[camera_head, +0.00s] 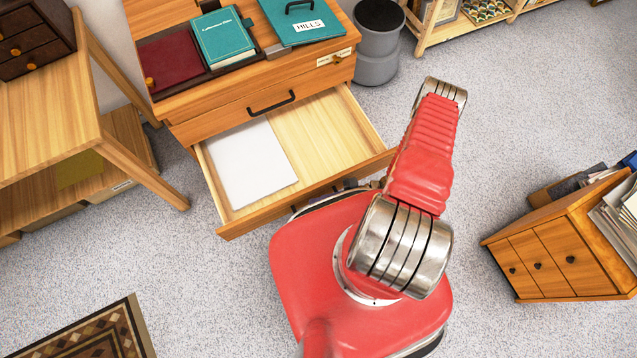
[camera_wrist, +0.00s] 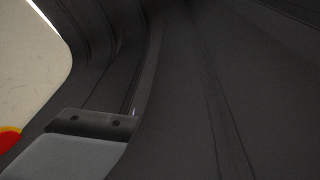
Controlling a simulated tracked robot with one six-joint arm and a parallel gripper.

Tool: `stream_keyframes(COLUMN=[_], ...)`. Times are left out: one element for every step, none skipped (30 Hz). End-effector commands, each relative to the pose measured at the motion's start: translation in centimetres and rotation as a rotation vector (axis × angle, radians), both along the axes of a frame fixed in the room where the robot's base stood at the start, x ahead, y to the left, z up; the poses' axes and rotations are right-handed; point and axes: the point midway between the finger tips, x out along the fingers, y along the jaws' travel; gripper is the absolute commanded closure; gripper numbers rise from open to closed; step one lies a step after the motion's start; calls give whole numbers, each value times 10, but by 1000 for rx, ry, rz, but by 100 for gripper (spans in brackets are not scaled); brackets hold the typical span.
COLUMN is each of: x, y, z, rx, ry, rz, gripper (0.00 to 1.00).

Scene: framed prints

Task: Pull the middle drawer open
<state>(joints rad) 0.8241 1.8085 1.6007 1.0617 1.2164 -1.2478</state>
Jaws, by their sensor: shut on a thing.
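A wooden cabinet stands at upper middle in the head view. A drawer front (camera_head: 228,122) with a black bar handle (camera_head: 271,103) is closed. Below it a drawer (camera_head: 318,138) is pulled well out, with white paper (camera_head: 248,164) inside. My red arm reaches across the right end of this open drawer's front edge (camera_head: 265,212). My gripper is mostly hidden there by my arm; dark parts show at the drawer front. In the dark wrist view, my gripper (camera_wrist: 100,125) shows as grey parts close to dark surfaces. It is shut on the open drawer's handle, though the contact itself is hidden.
A wooden table (camera_head: 45,110) stands on the left, a small wooden cabinet (camera_head: 560,250) with papers on the right. A grey bin (camera_head: 377,55) is beside the drawers. Grey carpet (camera_head: 520,140) is clear between the furniture.

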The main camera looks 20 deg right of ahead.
Motion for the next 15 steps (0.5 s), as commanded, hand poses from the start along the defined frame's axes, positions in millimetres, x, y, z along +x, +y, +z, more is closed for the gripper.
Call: stream_keyframes(x=[-3,-3,-3,-3,-3,-3,-2,-2,-2,-2,-2,-1,-1,-1,-1], y=[3,3,3,3,3,3,3,2,2,2,2,2,2,2,2], z=[-1,-1,-1,-1,-1,-1,-1,-1,-1,-1,-2,-1,-1,-1,-1], rx=[1,1,1,0,0,0,0,-1,-1,-1,-2,-2,-2,-2,-2], ry=[7,7,6,6,6,6,5,6,6,6,5,5,4,4,3], rz=[4,4,4,4,4,4,5,4,4,4,4,4,5,5,5], gripper=[100,100,100,100,100,100,100,100,100,100,88,86,84,81,81])
